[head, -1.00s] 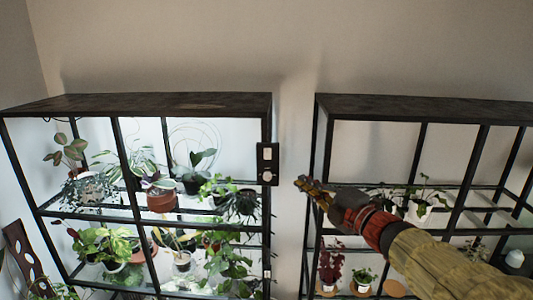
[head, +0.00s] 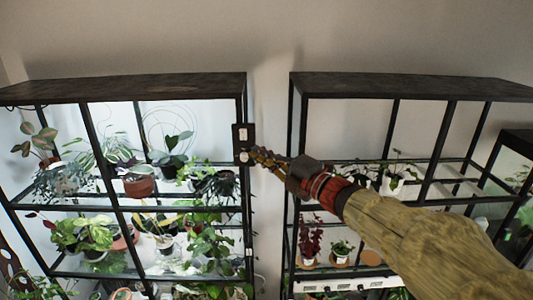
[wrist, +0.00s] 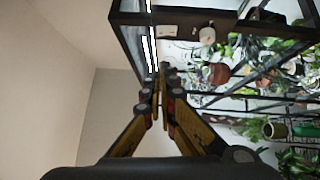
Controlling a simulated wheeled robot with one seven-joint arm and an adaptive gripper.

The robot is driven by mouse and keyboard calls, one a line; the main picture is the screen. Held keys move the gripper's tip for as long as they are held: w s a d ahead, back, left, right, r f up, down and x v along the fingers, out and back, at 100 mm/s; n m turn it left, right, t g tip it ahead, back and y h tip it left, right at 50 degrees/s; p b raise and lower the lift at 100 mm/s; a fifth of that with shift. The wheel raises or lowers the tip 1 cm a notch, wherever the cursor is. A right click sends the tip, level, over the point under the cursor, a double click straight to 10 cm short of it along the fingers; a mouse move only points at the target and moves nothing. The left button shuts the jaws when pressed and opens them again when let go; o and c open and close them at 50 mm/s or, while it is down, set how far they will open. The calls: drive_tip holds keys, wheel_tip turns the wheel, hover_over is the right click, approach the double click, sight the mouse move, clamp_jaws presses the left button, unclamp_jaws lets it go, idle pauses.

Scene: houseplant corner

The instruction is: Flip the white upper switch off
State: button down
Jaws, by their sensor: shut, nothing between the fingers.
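The dark switch plate (head: 238,146) is on the right front post of the left shelf. Its white upper switch (head: 243,134) shows clear of my gripper. A second pale switch (head: 243,157) sits below it. My gripper (head: 254,152) is shut and empty. In the head view its tips overlap the plate's lower right edge, beside the lower switch; I cannot tell whether they touch. In the wrist view the closed fingertips (wrist: 160,76) point toward the shelf, where a dark panel carries two pale spots, probably the switches.
The left shelf (head: 130,91) is brightly lit and full of potted plants. The right shelf (head: 400,86) stands behind my arm with several plants. A narrow gap of bare wall separates the shelves. A glass case (head: 518,150) is at the far right.

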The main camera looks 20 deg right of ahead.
sight(246, 136)
drive_tip(key=w, duration=0.2)
drive_tip(key=w+a+p, duration=0.1)
drive_tip(key=w, duration=0.2)
drive_tip(key=w+r+p, duration=0.1)
drive_tip(key=w, duration=0.2)
drive_tip(key=shift+a, duration=0.3)
drive_tip(key=shift+w+d+p, duration=0.1)
drive_tip(key=shift+w+p, duration=0.2)
drive_tip(key=shift+w, duration=0.1)
drive_tip(key=shift+w+b, duration=0.1)
drive_tip(key=shift+b, duration=0.25)
drive_tip(key=shift+w+d+b, duration=0.1)
drive_tip(key=shift+w+b, duration=0.1)
drive_tip(key=shift+b, duration=0.25)
drive_tip(key=shift+r, duration=0.15)
